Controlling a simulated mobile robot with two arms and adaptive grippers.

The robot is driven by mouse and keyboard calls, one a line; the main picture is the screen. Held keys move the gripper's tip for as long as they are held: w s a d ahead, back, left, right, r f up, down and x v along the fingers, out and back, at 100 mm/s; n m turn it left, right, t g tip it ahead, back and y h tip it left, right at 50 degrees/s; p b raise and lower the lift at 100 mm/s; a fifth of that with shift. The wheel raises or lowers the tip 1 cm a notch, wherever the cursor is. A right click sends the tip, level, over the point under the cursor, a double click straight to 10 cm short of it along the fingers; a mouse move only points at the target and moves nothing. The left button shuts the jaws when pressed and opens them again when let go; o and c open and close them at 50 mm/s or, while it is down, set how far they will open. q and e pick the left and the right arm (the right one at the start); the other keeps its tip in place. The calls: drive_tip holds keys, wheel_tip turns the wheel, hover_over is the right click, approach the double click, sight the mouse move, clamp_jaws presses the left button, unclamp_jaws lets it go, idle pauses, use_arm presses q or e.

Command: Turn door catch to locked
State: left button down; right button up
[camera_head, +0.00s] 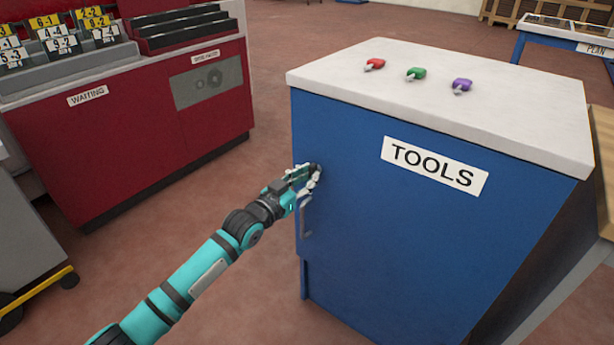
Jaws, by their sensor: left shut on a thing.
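The blue tools cabinet (400,230) has a white top and a label reading TOOLS (434,165). My left gripper (314,174) is at the upper left edge of its front door, shut on a small dark catch (317,167). The fingers cover most of the catch, so I cannot tell which way it is turned. A grey door handle (306,217) sits just below the gripper, and the door looks closed. My right gripper is not in view.
Red, green and purple small-handled items (374,65) lie on the cabinet top. A red cabinet labelled WAITING (130,130) stands at the left with numbered cards above it. Open floor lies between the two cabinets. A wooden-topped table edge (604,160) is close at the right.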

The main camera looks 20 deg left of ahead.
use_arm(q)
drive_tip(key=c, duration=1.3)
unclamp_jaws()
drive_tip(key=shift+s, duration=0.1)
drive_tip(key=v, duration=1.2)
